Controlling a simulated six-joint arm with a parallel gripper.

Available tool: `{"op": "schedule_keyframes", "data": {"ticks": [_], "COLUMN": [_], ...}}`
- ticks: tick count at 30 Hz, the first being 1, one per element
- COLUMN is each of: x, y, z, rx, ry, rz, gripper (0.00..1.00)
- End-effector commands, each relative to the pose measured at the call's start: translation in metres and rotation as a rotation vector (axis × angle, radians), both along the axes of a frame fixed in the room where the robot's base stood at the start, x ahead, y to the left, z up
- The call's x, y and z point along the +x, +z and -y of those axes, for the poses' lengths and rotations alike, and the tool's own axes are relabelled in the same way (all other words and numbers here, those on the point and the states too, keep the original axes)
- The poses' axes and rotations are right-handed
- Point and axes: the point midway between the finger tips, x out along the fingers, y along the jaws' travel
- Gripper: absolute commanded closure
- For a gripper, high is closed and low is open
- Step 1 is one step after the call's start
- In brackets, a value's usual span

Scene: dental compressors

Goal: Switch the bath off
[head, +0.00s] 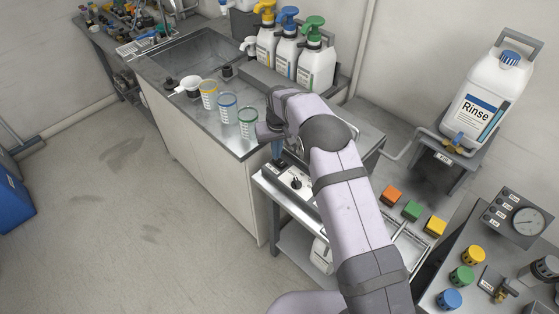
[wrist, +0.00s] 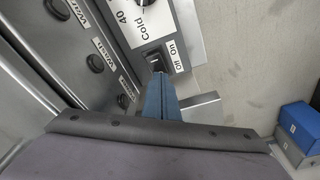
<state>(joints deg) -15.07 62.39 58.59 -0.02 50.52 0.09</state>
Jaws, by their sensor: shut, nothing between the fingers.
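The bath's front panel shows in the wrist view, with a dark rocker switch (wrist: 155,60) beside a label reading "Off" and "On". A dial (wrist: 143,3) marked "Cold" and "40" sits above it, cut by the frame's top edge. My gripper (wrist: 159,80) is shut and empty; its blue fingertips are right at the switch's lower end. I cannot tell whether they touch it, nor which way the rocker is tipped. In the head view, my gripper (head: 277,153) points down beside the bath's panel (head: 296,182), and my arm hides much of the bath.
Dark round knobs (wrist: 95,63) with labels line the wrist view's left. In the head view, three cups (head: 228,107) stand on the counter left of my gripper. Pump bottles (head: 286,48) stand behind. A Rinse canister (head: 486,100) and coloured blocks (head: 412,210) are right.

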Motion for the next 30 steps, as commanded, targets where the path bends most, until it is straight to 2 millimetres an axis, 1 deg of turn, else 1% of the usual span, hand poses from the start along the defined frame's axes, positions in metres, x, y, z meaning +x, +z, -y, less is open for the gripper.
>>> {"op": "schedule_keyframes", "data": {"ticks": [1,3,21,25,30], "x": [0.000,0.000,0.000,0.000,0.000], "y": [0.006,0.012,0.055,0.061,0.062], "z": [0.000,0.000,0.000,0.000,0.000], "rx": [0.000,0.000,0.001,0.000,0.000], "ry": [0.000,0.000,0.000,0.000,0.000], "rz": [0.001,0.001,0.002,0.001,0.001], "gripper": [1.00,1.00,1.00,1.00,1.00]}}
